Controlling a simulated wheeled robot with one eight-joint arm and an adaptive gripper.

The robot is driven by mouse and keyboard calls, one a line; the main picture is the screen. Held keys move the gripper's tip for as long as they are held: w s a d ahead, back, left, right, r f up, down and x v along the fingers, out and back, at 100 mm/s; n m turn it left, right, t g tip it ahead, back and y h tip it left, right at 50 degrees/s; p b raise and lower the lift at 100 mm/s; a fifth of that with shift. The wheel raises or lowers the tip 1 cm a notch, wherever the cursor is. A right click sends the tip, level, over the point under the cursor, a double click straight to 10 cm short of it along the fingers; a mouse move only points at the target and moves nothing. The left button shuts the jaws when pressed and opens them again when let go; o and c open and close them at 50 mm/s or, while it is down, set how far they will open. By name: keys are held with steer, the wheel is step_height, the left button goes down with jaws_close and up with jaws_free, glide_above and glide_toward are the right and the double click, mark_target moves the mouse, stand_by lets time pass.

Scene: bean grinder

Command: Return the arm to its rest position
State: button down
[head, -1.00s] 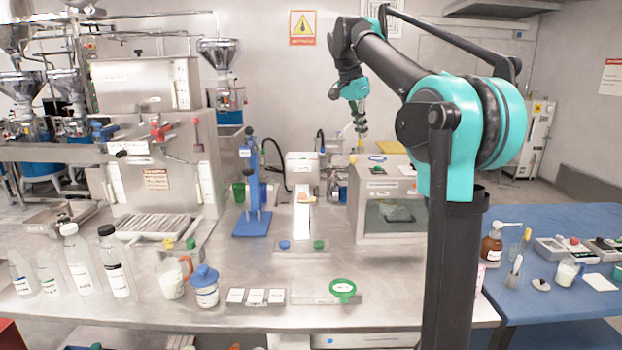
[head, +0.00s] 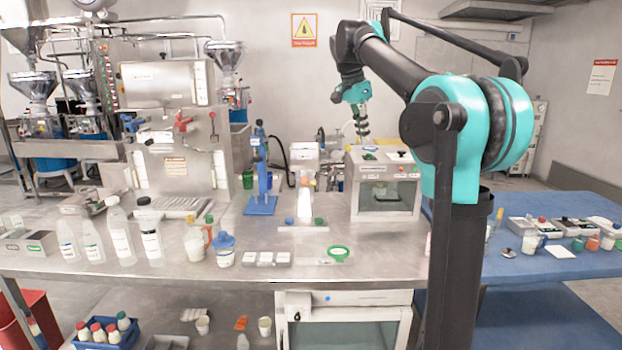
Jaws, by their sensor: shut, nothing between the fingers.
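My black and teal arm (head: 385,65) fills the right of the head view. It is raised and bent, with its upper link reaching away to the left. My gripper (head: 362,136) hangs down from the arm's far end, in front of the back wall. It shows above and behind the steel box with a glass front (head: 386,195). It looks small and dark, its fingers are closed together and nothing shows in them. It appears clear of the things on the bench.
The steel bench (head: 190,278) holds bottles, a blue press stand (head: 261,190) and a green ring (head: 338,253). A steel machine (head: 165,100) stands at the left. A blue table (head: 560,262) with small items lies at the right. A blue crate of bottles (head: 108,335) is below.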

steer(key=s+d+f+n+t+y, duration=0.1)
steer(key=s+d+f+n, duration=0.15)
steer(key=s+f, duration=0.65)
steer(key=s+d+f+n+y, duration=0.15)
steer(key=f+n, duration=0.25)
steer(key=f, duration=1.1)
steer(key=s+f+n+t, duration=0.1)
steer(key=s+f+n, duration=0.4)
steer(key=s+f, duration=1.4)
steer(key=shift+s+f, duration=0.3)
steer(key=shift+s, duration=0.15)
steer(key=shift+a+y, duration=0.1)
steer(key=shift+y, duration=0.15)
